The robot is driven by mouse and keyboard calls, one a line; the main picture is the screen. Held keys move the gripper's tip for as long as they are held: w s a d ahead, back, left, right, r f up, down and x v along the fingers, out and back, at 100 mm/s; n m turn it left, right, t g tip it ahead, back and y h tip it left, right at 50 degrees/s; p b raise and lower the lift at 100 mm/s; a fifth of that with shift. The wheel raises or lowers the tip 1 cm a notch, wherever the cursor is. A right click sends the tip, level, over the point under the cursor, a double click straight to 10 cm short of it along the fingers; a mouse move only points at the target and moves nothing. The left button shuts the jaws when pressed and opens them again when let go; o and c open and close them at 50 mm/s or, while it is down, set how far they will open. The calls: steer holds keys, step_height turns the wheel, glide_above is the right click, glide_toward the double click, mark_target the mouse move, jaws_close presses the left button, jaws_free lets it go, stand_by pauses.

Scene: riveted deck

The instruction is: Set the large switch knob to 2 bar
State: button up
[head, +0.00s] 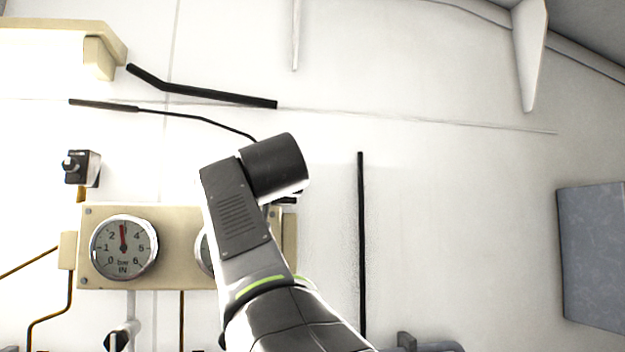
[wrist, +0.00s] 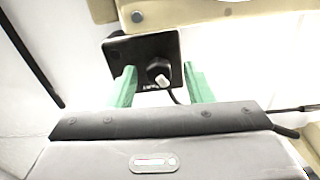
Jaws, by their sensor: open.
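The large switch is a square black plate (wrist: 136,50) in the wrist view, with a round dark knob (wrist: 157,66) that has a pale tip or pointer. Small markings on the plate are too blurred to read, so I cannot tell the setting. My gripper (wrist: 160,72) is open, with its green fingers apart and the knob between them in the picture. I see no contact, and the depth gap is unclear. In the head view my arm hides the gripper and most of this switch. A round gauge (head: 124,247) marked bar and IN has its red needle pointing nearly straight up, between 2 and 4.
A beige panel (head: 172,270) carries the gauge and a second one partly behind my arm. A smaller black switch box (head: 82,168) sits above its left end. A black rod (head: 361,245) stands to the right. A grey-blue box (head: 592,255) is at far right; bare wall lies between.

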steer(key=shift+w, duration=0.3)
steer(key=c, duration=1)
steer(key=shift+f, duration=0.1)
steer(key=m+b, duration=0.5)
steer(key=m, duration=0.6)
steer(key=shift+a, duration=0.1)
steer(key=shift+m, duration=0.5)
